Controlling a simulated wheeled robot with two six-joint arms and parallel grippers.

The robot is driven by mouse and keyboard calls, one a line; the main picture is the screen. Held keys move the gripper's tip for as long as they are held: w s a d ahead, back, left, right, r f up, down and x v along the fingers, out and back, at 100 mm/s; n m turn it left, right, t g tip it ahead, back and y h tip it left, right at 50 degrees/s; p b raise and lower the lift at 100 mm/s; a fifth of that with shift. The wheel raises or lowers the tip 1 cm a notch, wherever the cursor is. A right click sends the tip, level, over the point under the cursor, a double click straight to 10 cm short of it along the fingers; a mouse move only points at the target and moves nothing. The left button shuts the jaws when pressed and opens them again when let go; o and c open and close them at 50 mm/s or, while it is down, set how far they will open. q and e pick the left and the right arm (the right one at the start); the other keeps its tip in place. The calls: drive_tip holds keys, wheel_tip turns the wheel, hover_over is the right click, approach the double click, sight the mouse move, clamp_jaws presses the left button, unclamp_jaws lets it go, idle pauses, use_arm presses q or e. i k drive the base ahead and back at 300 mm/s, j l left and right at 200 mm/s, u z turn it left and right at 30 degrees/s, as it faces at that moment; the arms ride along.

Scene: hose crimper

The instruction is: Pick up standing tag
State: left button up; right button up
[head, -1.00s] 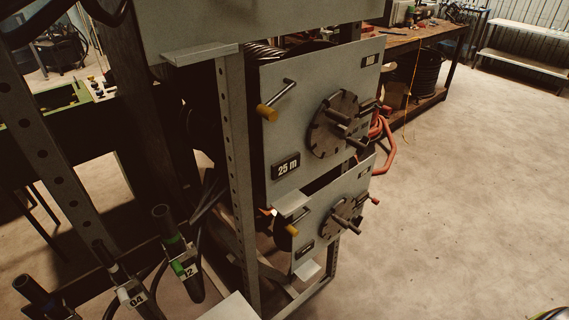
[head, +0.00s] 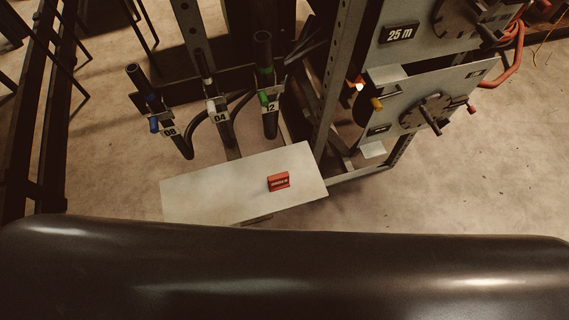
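A small red tag (head: 278,181) with a dark label and pale lettering stands on a pale rectangular shelf (head: 215,196) in the head view, right of the shelf's middle. Nothing touches the tag. Neither of my grippers shows in the head view, so their state and distance from the tag are hidden.
Behind the shelf stand several hose ends in holders, with plates marked 08 (head: 169,131), 04 (head: 221,116) and 12 (head: 271,107). A perforated upright (head: 333,85) and grey reel panels (head: 425,95) rise at the right. Bare floor lies right of the shelf.

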sight(281, 180)
drive_tip(key=k+l+z, duration=0.35)
drive_tip(key=k+l, duration=0.55)
drive_tip(key=l, duration=0.1)
